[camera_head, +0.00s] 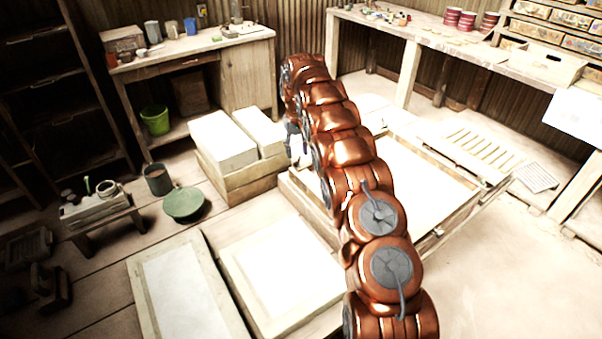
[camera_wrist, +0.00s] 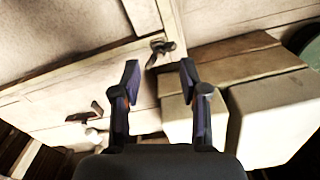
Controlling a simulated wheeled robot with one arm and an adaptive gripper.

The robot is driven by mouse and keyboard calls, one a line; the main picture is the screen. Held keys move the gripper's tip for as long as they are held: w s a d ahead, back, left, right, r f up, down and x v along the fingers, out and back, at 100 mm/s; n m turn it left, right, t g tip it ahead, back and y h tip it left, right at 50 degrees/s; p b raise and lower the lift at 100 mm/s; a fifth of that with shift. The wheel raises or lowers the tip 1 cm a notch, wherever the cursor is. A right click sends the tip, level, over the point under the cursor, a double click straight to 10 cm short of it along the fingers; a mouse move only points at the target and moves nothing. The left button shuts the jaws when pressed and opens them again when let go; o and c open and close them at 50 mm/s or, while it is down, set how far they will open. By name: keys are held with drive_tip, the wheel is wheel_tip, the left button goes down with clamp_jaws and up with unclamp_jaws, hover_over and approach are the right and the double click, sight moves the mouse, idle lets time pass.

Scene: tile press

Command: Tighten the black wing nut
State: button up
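In the wrist view a black wing nut (camera_wrist: 161,50) sits at a corner of a pale wooden frame (camera_wrist: 185,30), just beyond my fingertips. My gripper (camera_wrist: 159,76) is open, its two dark fingers apart with nothing held between them. The wing nut lies in line with the gap, apart from the fingers. A second dark, handle-like piece (camera_wrist: 84,116) lies on the pale surface to the left; I cannot tell exactly what it is. In the head view my copper arm hides the spot, and the wing nut does not show clearly.
Pale blocks on a wooden stand (camera_head: 238,186) are left of my arm; blocks also show at right in the wrist view (camera_wrist: 262,120). Low framed trays (camera_head: 262,325) lie in front. Floor at right is clear.

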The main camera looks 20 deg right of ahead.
sight(297, 162)
drive_tip(key=shift+r+b, duration=0.45)
drive_tip(key=shift+r, duration=1.3)
drive_tip(key=s+a+r+b, duration=0.1)
drive_tip(key=s+a+r, duration=0.2)
drive_tip(key=s, duration=0.5)
drive_tip(key=s+a+r+b, duration=0.1)
drive_tip(key=s+a+r, duration=0.2)
drive_tip(key=s, duration=0.4)
drive_tip(key=s+a+r+g+b, duration=0.1)
drive_tip(key=s+a+r, duration=0.2)
drive_tip(key=s, duration=0.5)
drive_tip(key=shift+s, duration=0.3)
